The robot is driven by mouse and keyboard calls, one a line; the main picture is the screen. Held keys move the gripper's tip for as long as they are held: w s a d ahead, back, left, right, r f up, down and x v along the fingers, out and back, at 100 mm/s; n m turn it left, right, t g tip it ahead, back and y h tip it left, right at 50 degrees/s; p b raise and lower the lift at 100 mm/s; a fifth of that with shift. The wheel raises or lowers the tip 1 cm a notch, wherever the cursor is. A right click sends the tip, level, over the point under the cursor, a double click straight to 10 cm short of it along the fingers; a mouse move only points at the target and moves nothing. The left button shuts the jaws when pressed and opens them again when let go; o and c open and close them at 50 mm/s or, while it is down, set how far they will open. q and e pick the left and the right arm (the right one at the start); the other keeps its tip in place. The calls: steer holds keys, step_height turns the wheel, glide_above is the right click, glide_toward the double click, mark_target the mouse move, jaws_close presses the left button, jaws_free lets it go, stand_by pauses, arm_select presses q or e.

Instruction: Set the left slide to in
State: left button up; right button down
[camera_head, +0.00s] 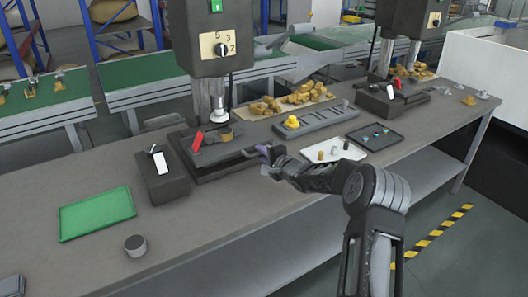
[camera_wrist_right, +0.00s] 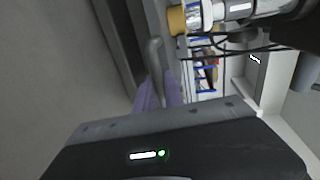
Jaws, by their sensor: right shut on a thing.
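The left press (camera_head: 208,38) stands on the bench, with a dial on its front. Under its column is the left slide (camera_head: 218,150), a dark plate on a dark base, with a red lever (camera_head: 197,141) on top. How far in the slide sits I cannot tell. My right gripper (camera_head: 266,152) is at the slide's front right side, its purple fingers shut on the slide's handle. In the right wrist view a grey bar of the handle (camera_wrist_right: 154,58) shows at the purple fingertips (camera_wrist_right: 160,95). The fingers hide part of the handle. My left gripper is not seen.
A black box with a white lever (camera_head: 161,172) stands left of the slide. A green tray (camera_head: 97,213) and grey knob (camera_head: 135,245) lie nearer the front.

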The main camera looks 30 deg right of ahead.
stand_by(0.3)
steer(key=c, duration=1.4)
jaws_free()
steer(key=shift+c, duration=0.2)
steer(key=b+v, duration=0.1)
steer(key=v, duration=0.6)
steer(key=shift+s, duration=0.4)
